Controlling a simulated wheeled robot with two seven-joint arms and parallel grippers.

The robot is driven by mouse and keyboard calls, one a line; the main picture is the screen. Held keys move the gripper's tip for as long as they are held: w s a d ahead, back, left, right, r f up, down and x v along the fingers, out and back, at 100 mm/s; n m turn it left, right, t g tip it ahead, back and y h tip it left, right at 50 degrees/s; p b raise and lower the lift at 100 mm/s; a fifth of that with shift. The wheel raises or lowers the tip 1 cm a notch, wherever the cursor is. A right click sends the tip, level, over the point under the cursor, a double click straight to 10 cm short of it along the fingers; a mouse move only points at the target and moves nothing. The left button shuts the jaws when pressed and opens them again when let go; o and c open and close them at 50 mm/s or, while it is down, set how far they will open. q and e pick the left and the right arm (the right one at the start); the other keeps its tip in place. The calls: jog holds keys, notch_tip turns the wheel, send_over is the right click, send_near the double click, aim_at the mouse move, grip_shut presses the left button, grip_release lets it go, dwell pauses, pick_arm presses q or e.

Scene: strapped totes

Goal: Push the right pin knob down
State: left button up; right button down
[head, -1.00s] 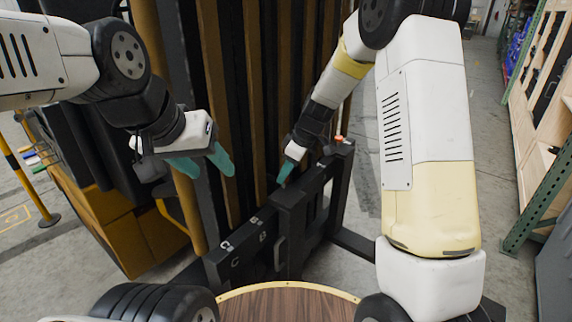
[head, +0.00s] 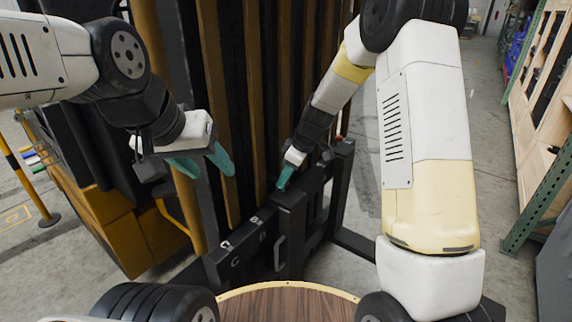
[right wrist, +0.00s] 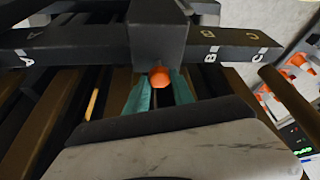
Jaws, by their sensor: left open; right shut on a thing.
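An orange pin knob (right wrist: 159,76) shows in the right wrist view, against a dark block (right wrist: 158,40) on the lettered bar. My right gripper (right wrist: 160,92) has its teal fingers on either side of the knob, closed on it. In the head view my right gripper (head: 284,180) is low over the dark block (head: 291,205), and its fingers hide the knob there. My left gripper (head: 202,166) is open and empty, up in the air to the left of the bar.
The lettered dark bar (head: 238,243) runs in front of the upright mast slats (head: 233,120). A wooden rack (head: 545,120) is at far right, with open floor between.

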jog(key=shift+f, duration=0.5)
jog(key=c, duration=1.1)
grip_release()
jog(key=shift+o, duration=0.2)
jog(key=shift+r, duration=0.1)
jog(key=v, duration=0.7)
jog(key=shift+r, duration=0.3)
jog(key=shift+d, duration=0.15)
